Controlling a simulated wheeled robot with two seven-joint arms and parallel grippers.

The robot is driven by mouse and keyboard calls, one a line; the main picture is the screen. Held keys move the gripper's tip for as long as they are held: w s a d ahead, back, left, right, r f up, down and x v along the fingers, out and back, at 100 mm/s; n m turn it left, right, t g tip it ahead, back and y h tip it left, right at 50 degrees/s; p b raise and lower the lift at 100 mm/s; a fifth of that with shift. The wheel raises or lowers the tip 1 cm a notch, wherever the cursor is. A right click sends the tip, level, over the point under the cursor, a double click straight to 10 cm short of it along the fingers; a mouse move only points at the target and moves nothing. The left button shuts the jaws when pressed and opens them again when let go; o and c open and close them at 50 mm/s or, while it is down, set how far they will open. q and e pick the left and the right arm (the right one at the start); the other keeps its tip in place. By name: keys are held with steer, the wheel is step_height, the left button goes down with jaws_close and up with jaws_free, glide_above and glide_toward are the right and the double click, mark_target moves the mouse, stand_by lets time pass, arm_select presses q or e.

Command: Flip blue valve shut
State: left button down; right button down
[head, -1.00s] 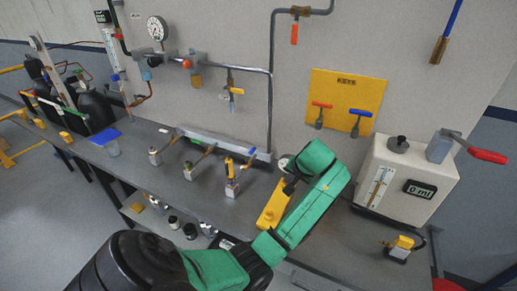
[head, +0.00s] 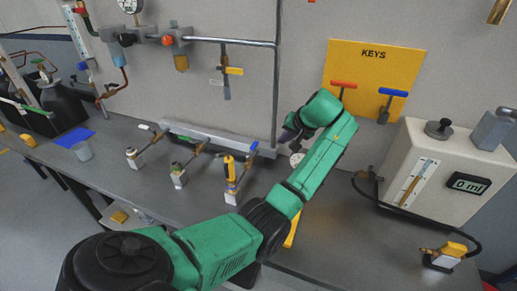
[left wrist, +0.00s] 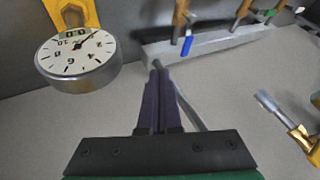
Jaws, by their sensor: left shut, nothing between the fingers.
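A small blue valve handle (head: 248,157) shows at the right end of the grey manifold (head: 205,137) on the bench. In the left wrist view the blue handle (left wrist: 187,46) hangs at a brass-coloured pipe on the manifold. My left gripper (head: 287,135) is to the right of the manifold, by the wall, apart from the blue handle. In the left wrist view its dark purple fingers (left wrist: 158,72) are together and empty, with the blue handle beyond and slightly right of their tips. My right gripper is not in view.
A round dial gauge (left wrist: 77,52) stands left of the fingers; it also shows beside my arm in the head view (head: 297,160). A KEYS board (head: 372,62) holds red and blue T-keys.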

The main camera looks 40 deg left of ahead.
arm_select(q)
steer(key=shift+a, duration=0.2)
steer(key=a+f+p, duration=0.4)
steer(key=a+f, duration=0.4)
steer(key=a, duration=0.1)
steer(key=shift+w+a+p, duration=0.2)
steer(key=shift+w+p, duration=0.05)
steer(key=shift+p, duration=0.1)
steer(key=shift+w+d, duration=0.1)
